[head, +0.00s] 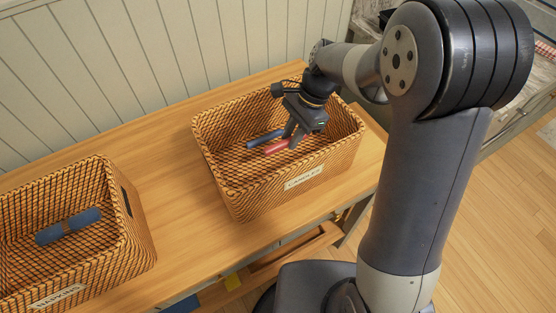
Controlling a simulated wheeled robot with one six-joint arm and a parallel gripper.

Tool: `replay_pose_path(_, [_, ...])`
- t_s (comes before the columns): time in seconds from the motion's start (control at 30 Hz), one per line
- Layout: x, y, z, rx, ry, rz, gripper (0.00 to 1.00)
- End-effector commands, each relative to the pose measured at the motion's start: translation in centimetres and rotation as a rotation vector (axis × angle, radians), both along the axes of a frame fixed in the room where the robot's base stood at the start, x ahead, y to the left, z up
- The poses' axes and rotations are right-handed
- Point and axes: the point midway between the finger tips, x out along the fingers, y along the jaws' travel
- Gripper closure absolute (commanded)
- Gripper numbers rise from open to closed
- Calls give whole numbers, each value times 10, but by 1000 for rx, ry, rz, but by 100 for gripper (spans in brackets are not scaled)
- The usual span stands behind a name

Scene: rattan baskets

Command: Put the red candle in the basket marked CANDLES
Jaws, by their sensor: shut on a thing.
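The red candle (276,147) is inside the basket marked CANDLES (232,196), on the right part of the wooden top. My gripper (291,139) reaches down into this basket and is shut on the red candle near its right end. A blue candle-like stick (264,137) lies in the same basket, just behind the red candle. I cannot tell whether the red candle touches the basket floor. The gripper covers part of the candle's right end.
A second basket marked NAPKINS (128,236) stands at the left with a blue roll (68,226) in it. Bare wooden top (170,190) lies between the baskets. A panelled wall (150,50) rises behind. An open drawer (285,257) shows below the front edge.

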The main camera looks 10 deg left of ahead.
Motion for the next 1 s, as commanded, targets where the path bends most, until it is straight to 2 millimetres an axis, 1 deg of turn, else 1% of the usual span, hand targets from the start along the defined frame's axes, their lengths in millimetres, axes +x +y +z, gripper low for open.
replay_pose_path(0.03, [0,0,-9,0,0,0,100])
replay_pose_path(0.17, [0,0,-18,-1,2,0,100])
replay_pose_path(0.43, [-1,0,-64,-1,4,-1,100])
replay_pose_path(0.67, [-1,0,-82,-1,3,0,100])
replay_pose_path(0.87, [-1,0,-108,0,4,0,100])
replay_pose_path(1.0, [0,0,-111,1,-1,0,100])
